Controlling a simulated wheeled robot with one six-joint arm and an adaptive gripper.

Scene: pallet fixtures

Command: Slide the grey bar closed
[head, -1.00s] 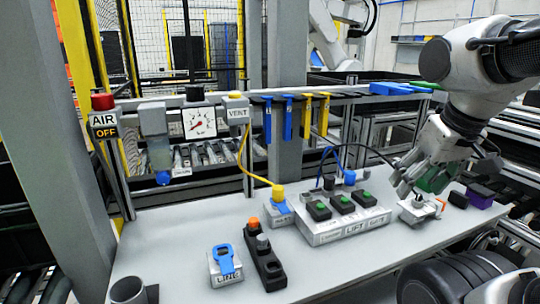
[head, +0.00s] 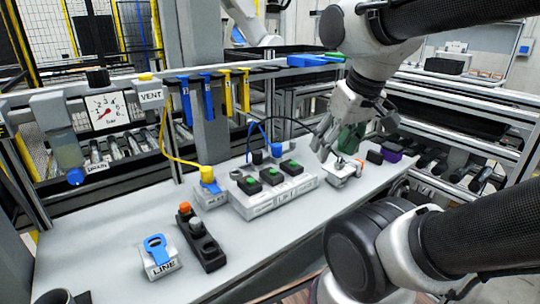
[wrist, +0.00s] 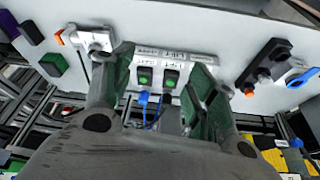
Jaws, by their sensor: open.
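A small pale fixture (head: 341,176) with an orange part stands on the bench right of the LIFT box; it also shows at the upper left of the wrist view (wrist: 97,40). A grey bar may be part of it, but I cannot make the bar out clearly. My gripper (head: 333,146) is just above this fixture, in front of the green block. In the wrist view my gripper (wrist: 160,65) has its two green-padded fingers spread, with nothing held between them. The fixture lies beside the left finger there; I cannot tell whether they touch.
The LIFT box (head: 272,190) with green buttons stands left of my gripper. The LINE block (head: 160,258) with a blue lever and a black block (head: 201,240) stand nearer left. A purple block (head: 393,149) is at right. A rail with blue and yellow tags runs behind.

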